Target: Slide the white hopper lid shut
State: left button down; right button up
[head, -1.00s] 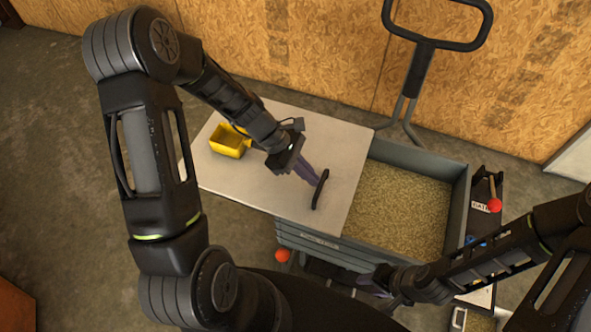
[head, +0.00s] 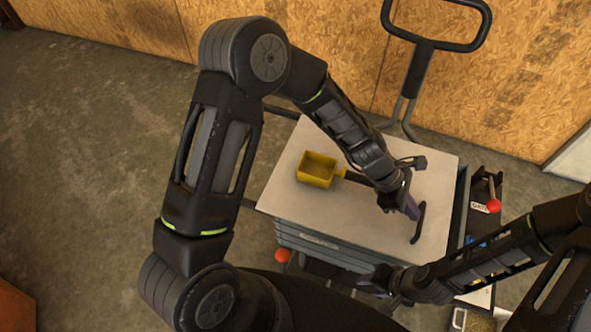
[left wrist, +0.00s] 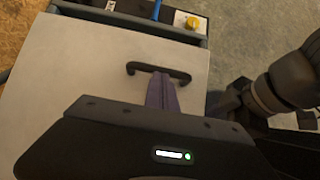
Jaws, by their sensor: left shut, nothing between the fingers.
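The white hopper lid (head: 385,235) lies flat over the grey hopper (head: 335,255), its right edge close to the hopper's right wall; no grain shows. The lid's black bar handle (head: 418,223) is near its right side and also shows in the left wrist view (left wrist: 140,67). My left gripper (head: 413,210) is shut and empty, its purple fingers (left wrist: 161,92) against or just beside the handle's left side; exact contact is hard to tell. My right gripper (head: 372,281) is low in front of the hopper, apart from the lid; its jaws are unclear.
A yellow scoop (head: 316,170) sits on the lid. Dark rails (head: 250,172) show left of the lid. A red-knobbed lever (head: 493,205) stands right of the hopper and another red knob (head: 282,255) at the front left. A push handle (head: 425,45) rises behind.

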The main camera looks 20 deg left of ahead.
pick_arm(q)
jog(key=d, duration=0.4)
jog(key=shift+w+d, duration=0.15)
jog(key=shift+d, duration=0.4)
pick_arm(e)
jog(key=shift+r, duration=0.35)
pick_arm(q)
jog(key=shift+d+r, duration=0.1)
pick_arm(e)
jog(key=shift+a, duration=0.1)
